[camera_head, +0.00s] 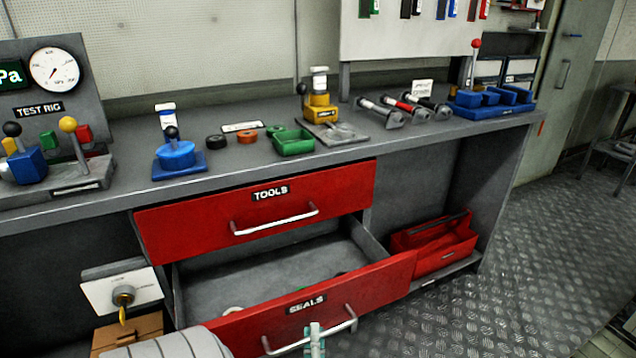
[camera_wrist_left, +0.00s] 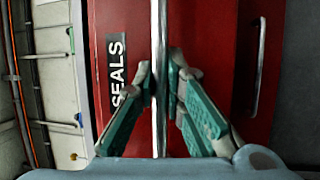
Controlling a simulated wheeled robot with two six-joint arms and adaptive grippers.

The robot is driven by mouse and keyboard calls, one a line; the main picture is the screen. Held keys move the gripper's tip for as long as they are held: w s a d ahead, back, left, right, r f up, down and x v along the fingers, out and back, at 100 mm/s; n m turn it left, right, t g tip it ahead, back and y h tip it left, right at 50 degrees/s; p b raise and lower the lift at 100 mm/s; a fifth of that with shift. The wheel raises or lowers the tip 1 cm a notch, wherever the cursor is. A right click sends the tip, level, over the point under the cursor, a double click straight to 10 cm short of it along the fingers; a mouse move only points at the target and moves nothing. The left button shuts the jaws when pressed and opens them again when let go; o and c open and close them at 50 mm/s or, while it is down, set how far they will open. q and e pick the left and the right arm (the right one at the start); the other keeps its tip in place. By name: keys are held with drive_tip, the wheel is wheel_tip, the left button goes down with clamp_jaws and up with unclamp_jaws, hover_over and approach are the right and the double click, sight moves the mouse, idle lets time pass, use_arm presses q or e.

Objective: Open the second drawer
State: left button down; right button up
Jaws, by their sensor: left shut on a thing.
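The second drawer, a red one labelled SEALS (camera_head: 380,285), stands pulled out below the bench. Its grey interior shows, with a pale ring (camera_head: 232,310) and a bit of green near the front. Its silver bar handle (camera_head: 282,346) runs across the front. My left gripper (camera_head: 315,338) is shut on this handle. In the left wrist view the green-padded fingers (camera_wrist_left: 163,78) close around the bar (camera_wrist_left: 158,28), beside the SEALS label (camera_wrist_left: 116,70). My right gripper is not in view.
The TOOLS drawer (camera_head: 345,190) above is shut. A red toolbox (camera_head: 435,245) sits on the lower shelf to the right. A brown box (camera_head: 125,332) stands left of the drawer. The bench top holds valves, rings and a green tray (camera_head: 293,143). Floor at right is clear.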

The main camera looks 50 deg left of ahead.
use_arm(q)
drive_tip(key=c, duration=1.7)
unclamp_jaws()
drive_tip(key=shift+o, duration=0.2)
